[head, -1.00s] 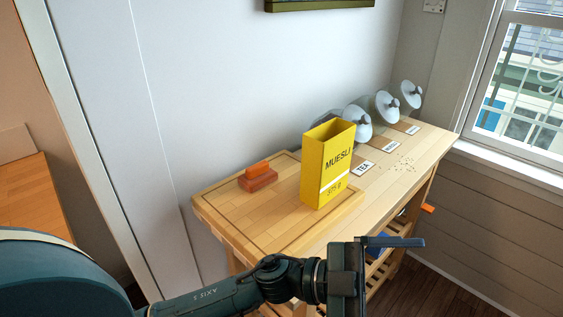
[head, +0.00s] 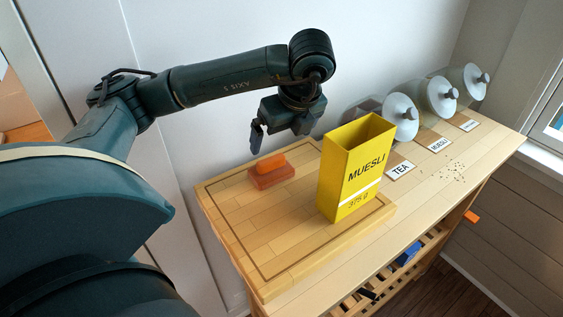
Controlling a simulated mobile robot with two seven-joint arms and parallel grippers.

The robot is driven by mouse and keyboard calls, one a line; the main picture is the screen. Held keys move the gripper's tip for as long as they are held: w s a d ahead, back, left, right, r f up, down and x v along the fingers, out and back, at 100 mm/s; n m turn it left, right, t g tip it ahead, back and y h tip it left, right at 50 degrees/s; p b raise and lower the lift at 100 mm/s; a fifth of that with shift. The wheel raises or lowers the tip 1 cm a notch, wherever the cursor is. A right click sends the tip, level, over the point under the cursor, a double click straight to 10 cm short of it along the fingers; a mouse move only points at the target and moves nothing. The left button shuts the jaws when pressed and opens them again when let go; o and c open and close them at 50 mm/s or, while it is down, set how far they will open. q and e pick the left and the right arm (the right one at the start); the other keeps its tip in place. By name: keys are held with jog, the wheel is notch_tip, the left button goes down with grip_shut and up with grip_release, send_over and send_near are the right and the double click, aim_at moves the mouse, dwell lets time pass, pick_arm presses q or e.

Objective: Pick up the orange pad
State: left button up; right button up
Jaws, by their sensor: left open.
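The orange pad (head: 271,163) is a small bright orange block on top of a reddish-orange base (head: 272,177). Both sit on the back left part of a wooden cutting board (head: 262,222). My left gripper (head: 281,130) is open and empty, fingers pointing down. In the picture it is just above and slightly right of the pad, apart from it. The exact height gap is hard to tell. My right gripper is not in view.
A tall yellow muesli box (head: 352,170), open at the top, stands on the board right of the pad. Several glass jars (head: 400,115) lie along the wall with label cards. Crumbs (head: 455,172) lie on the wooden cart top. The board's front left is clear.

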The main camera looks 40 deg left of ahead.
aim_at(271, 159)
pick_arm(q)
jog(key=b+x, duration=0.1)
jog(key=x, duration=0.1)
jog(key=b+x, duration=0.1)
jog(key=x, duration=0.3)
jog(key=shift+s+f+b, duration=0.15)
jog(key=shift+s+b, duration=0.2)
jog(key=shift+b, duration=0.05)
jog(key=shift+w+a+f, duration=0.1)
jog(key=shift+a+f, duration=0.25)
jog(key=shift+f, duration=0.25)
jog(key=x, duration=0.4)
jog(key=shift+a, duration=0.25)
jog(key=shift+w+f, duration=0.15)
jog(key=shift+f, duration=0.15)
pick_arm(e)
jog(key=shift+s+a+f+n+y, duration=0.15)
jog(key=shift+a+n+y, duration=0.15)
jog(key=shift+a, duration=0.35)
pick_arm(q)
jog(key=shift+c, duration=0.3)
jog(key=c, duration=0.6)
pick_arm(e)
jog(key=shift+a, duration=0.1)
